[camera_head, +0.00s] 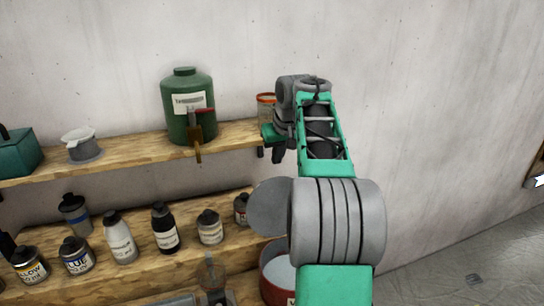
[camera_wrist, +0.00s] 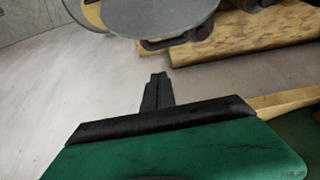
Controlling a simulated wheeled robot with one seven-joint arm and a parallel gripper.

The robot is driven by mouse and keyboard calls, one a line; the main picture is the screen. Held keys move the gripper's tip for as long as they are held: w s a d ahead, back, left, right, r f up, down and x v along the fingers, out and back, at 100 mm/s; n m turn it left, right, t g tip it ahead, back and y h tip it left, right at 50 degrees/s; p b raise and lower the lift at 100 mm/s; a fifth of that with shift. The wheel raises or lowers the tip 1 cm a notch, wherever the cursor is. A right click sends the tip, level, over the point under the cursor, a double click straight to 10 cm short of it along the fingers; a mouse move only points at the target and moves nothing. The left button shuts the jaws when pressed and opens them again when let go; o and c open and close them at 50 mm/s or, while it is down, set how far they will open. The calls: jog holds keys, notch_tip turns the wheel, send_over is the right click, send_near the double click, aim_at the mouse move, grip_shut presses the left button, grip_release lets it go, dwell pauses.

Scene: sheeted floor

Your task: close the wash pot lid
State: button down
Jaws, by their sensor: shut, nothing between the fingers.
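The wash pot (camera_head: 277,268) is a red round pot with a pale inside, low in the head view and partly hidden behind my arm. A grey round disc, which looks like its lid (camera_head: 268,208), stands raised above the pot, its right side hidden by my arm. A grey disc that looks like the same lid (camera_wrist: 160,17) shows at the top edge of the wrist view, with a dark bracket below it. My gripper (camera_head: 277,153) is above the lid at the upper shelf's right end. In the wrist view its dark fingers (camera_wrist: 157,92) are together and empty, apart from the disc.
The upper wooden shelf (camera_head: 130,152) holds a green canister (camera_head: 188,105), a grey cup (camera_head: 82,147) and an orange-rimmed jar (camera_head: 266,105) close to my gripper. Several bottles stand on the lower shelf (camera_head: 150,258).

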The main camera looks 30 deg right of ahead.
notch_tip(320, 180, up, 4)
jog(key=s+a+g+b, duration=0.1)
jog(key=s+a+b, duration=0.1)
jog(key=s, duration=0.1)
jog(key=a+b+x, duration=0.1)
jog(key=b+x, duration=0.2)
jog(key=x, duration=0.7)
jog(key=shift+w+d, duration=0.2)
jog(key=shift+d, duration=0.25)
jog(key=shift+s+b, duration=0.15)
jog(key=shift+b, duration=0.45)
